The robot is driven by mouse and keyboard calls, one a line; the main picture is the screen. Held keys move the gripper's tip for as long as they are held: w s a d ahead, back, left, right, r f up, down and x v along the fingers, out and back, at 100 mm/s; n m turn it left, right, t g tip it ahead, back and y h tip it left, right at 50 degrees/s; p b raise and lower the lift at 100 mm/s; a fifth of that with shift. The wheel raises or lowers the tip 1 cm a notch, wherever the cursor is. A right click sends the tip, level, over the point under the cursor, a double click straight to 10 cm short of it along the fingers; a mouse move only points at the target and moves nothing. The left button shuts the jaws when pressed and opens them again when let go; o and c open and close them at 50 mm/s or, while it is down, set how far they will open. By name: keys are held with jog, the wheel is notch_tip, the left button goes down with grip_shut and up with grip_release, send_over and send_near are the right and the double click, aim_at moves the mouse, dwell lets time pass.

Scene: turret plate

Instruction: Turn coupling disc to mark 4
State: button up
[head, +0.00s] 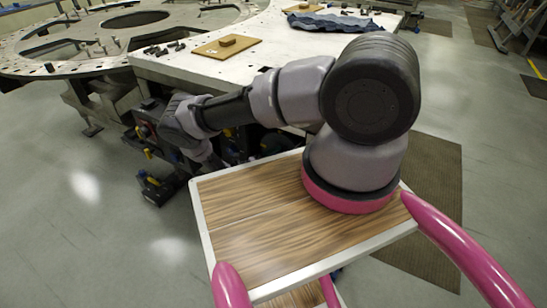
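My arm reaches left from its base on the wood-topped platform, and its grey end is low beside the white table's front side. My gripper (203,152) is at that end, small and dark against the machinery. Its fingers cannot be made out, so I cannot tell whether it is open or holds anything. A large round metal plate (68,68) with cut-outs and holes lies at the upper left, apart from my arm. I cannot pick out the coupling disc or any numbered mark; they may be hidden by my arm or too small.
The white table (290,52) carries a brown board (213,50) with a small block, dark small parts (163,48) and a crumpled blue cloth (333,23). Black fittings (160,188) with yellow and blue parts stick out below its edge. Grey floor (95,235) is clear at left.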

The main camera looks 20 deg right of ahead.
jog(key=shift+a, duration=0.1)
jog(key=f+v, duration=0.1)
jog(key=v, duration=0.9)
jog(key=shift+s+a+r, duration=0.15)
jog(key=shift+a+r, duration=0.15)
jog(key=shift+r, duration=0.25)
jog(key=shift+a, duration=0.1)
